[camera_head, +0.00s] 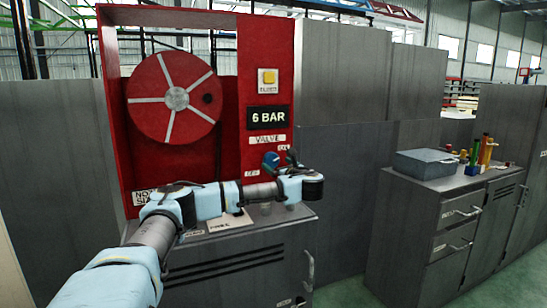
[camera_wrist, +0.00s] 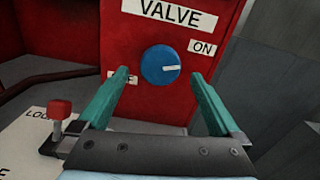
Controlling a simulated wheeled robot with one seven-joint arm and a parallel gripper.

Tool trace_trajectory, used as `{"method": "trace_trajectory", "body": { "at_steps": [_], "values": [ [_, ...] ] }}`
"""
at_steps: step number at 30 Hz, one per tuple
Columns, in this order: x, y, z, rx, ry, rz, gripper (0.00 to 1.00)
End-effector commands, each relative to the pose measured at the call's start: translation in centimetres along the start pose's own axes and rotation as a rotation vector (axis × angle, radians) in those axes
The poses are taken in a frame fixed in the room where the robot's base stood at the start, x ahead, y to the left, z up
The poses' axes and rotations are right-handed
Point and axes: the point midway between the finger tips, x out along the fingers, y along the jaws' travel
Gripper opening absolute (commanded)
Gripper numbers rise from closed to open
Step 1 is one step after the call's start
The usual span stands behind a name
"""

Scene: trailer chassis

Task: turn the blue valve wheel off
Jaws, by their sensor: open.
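The blue valve wheel (camera_wrist: 158,64) is a round knob on the red panel, below the VALVE label. Its white mark points right, toward the ON label (camera_wrist: 202,48). In the head view the wheel (camera_head: 271,160) shows partly behind my gripper (camera_head: 278,165) and wrist.
A red hose reel (camera_head: 176,97) stands left of the panel, with a yellow button (camera_head: 268,78) and a 6 BAR display (camera_head: 267,117) above the wheel. A red-knobbed lever (camera_wrist: 60,110) stands at lower left. A grey box (camera_head: 425,163) sits on the right cabinet.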

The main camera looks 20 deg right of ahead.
Motion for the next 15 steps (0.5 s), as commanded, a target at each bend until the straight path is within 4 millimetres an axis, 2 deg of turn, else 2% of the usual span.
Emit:
{"method": "trace_trajectory", "body": {
  "at_steps": [3, 6, 15],
  "values": [
    [2.1, 0.0, 0.4, 0.002, -0.001, 0.002, 1.00],
    [3.4, -0.1, 0.3, 0.003, 0.000, 0.001, 1.00],
    [4.8, -0.1, 0.0, 0.002, -0.001, -0.002, 1.00]
  ]
}}
